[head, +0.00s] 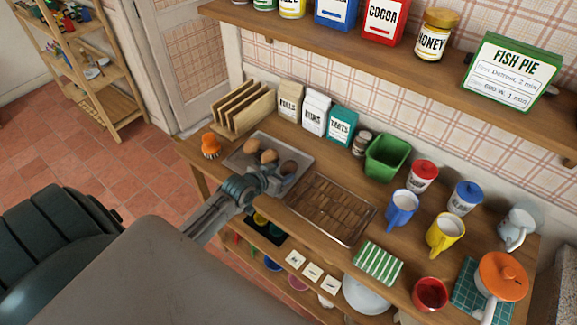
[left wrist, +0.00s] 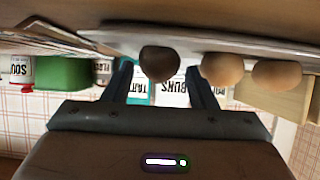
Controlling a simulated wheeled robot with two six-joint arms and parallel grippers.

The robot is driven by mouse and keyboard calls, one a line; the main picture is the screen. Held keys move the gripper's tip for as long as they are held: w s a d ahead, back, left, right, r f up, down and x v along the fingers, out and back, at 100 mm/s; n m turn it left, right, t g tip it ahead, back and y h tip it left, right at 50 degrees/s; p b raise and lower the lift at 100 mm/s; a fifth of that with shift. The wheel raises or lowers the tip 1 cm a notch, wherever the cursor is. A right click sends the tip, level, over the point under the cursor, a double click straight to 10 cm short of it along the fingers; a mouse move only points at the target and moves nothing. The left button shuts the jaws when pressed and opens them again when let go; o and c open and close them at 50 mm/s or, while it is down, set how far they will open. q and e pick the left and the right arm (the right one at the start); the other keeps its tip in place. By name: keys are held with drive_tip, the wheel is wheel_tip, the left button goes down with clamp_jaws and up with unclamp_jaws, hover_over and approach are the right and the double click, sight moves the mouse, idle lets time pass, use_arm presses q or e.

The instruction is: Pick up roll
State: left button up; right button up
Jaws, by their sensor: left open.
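A grey tray (head: 302,152) lies on the wooden counter with three rolls on it. Two are light brown, one (head: 268,157) in the middle and one (head: 252,146) farther left. The third, a dark brown roll (head: 289,167), is at the tray's right part. My left gripper (head: 280,179) is low over the near edge of the tray, beside the dark roll. In the upside-down left wrist view, the dark roll (left wrist: 159,64) shows between the open fingers, and the light rolls (left wrist: 222,69) are to its right. I cannot tell whether the fingers touch it. My right gripper is not in view.
A wooden file rack (head: 243,108), packets (head: 315,112) and a green tub (head: 387,156) stand behind. Mugs and canisters crowd the right.

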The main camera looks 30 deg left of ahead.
sight(284, 171)
use_arm(q)
drive_tip(key=x, duration=0.3)
drive_tip(key=shift+w+p, duration=0.2)
drive_tip(key=shift+p, duration=0.1)
drive_tip(key=c, duration=0.6)
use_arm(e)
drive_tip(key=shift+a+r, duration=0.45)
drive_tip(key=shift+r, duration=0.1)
use_arm(q)
drive_tip(key=shift+c, duration=0.2)
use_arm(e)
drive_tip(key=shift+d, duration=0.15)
